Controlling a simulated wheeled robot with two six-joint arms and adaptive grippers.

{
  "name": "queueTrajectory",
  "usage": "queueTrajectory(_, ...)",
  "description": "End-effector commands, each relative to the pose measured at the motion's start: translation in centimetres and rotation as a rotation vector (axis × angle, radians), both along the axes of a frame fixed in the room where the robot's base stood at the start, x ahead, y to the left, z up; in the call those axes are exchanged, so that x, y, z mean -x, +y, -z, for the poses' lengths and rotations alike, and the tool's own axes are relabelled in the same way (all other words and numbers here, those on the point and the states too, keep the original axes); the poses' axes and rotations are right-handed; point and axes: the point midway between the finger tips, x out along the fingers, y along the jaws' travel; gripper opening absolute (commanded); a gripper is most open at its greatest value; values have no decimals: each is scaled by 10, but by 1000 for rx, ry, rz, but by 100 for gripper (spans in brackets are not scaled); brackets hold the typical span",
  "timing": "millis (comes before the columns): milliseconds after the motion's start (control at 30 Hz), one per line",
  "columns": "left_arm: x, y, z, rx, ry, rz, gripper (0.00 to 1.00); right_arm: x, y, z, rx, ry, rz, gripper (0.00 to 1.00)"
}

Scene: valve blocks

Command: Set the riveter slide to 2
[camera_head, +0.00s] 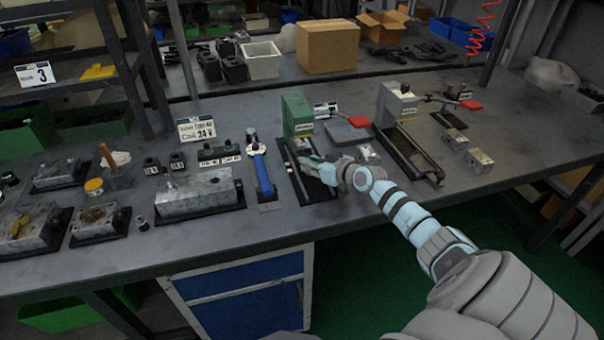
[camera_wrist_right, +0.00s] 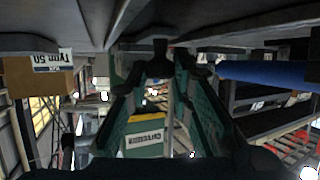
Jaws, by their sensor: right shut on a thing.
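A green upright block (camera_head: 297,115) with a small label stands at the back of a dark slide base (camera_head: 322,192) on the bench. My right gripper (camera_head: 318,167) is low over this base, in front of the block. In the right wrist view its two green fingers (camera_wrist_right: 160,62) close in on a small dark knob (camera_wrist_right: 160,47), and it is shut on this knob. The green block with its label also shows between the fingers in the wrist view (camera_wrist_right: 145,138). The slide's scale and setting are hidden or too small to read. My left gripper is not in view.
To the right stands a grey block (camera_head: 395,103) with a dark rail (camera_head: 420,160) and a red-handled lever (camera_head: 470,104). A blue-handled tool (camera_head: 262,172) lies close to the left of the slide base. A metal block (camera_head: 198,194) lies farther left.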

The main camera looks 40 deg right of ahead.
Motion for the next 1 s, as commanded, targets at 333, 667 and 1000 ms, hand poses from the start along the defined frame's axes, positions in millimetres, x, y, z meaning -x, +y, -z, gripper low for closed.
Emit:
queueTrajectory(333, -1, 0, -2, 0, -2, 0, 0, 1, -2, -3, 2, -2, 3, 39)
queueTrajectory(667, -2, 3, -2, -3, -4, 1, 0, 3, -1, -3, 3, 0, 1, 39)
queueTrajectory(1000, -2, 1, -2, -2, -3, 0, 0, 61, -2, -25, 15, 3, 2, 39)
